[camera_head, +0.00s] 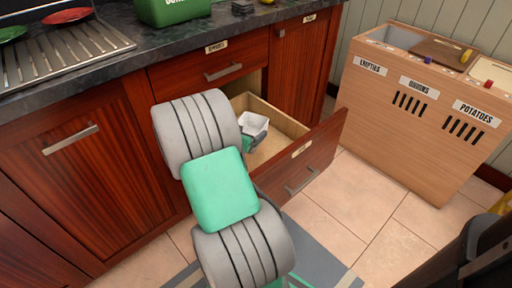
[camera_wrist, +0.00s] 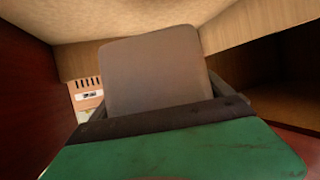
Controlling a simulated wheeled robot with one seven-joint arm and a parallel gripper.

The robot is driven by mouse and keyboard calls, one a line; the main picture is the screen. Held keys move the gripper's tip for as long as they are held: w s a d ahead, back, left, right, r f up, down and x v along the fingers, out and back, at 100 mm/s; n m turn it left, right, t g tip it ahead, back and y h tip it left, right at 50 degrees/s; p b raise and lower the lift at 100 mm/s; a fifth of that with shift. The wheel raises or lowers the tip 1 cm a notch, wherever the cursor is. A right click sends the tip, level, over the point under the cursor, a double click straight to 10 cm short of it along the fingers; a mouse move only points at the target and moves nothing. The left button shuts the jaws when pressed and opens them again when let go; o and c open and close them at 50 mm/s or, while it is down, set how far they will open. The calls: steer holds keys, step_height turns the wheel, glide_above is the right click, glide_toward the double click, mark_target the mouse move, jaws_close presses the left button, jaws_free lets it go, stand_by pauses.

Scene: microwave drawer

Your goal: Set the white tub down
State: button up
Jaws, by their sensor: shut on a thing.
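The white tub (camera_head: 254,123) is over the open wooden drawer, near its left side in the head view. My gripper (camera_head: 252,139) is shut on it, and my arm hides part of the drawer. In the wrist view the tub (camera_wrist: 155,75) looks grey-brown in shade and fills the middle, with my gripper's dark fingers at its sides. I cannot tell whether the tub touches the drawer floor.
The open drawer's red front (camera_head: 312,165) juts out to the right. A closed drawer (camera_head: 222,68) is above it, under the dark counter (camera_head: 130,22). A wooden sorting bin (camera_head: 425,105) stands at the right, with tiled floor (camera_head: 345,190) between.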

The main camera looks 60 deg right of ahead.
steer(key=d+f+b, duration=0.2)
steer(key=d+f, duration=0.4)
steer(key=shift+w+d+f, duration=0.15)
steer(key=shift+d+f, duration=0.15)
steer(key=shift+d, duration=0.05)
step_height(320, 180, down, 4)
steer(key=shift+d+r+b, duration=0.15)
steer(key=shift+r+b, duration=0.1)
steer(key=shift+b, duration=0.95)
steer(key=shift+r, duration=0.15)
steer(key=o, duration=1.5)
steer(key=shift+f, duration=0.2)
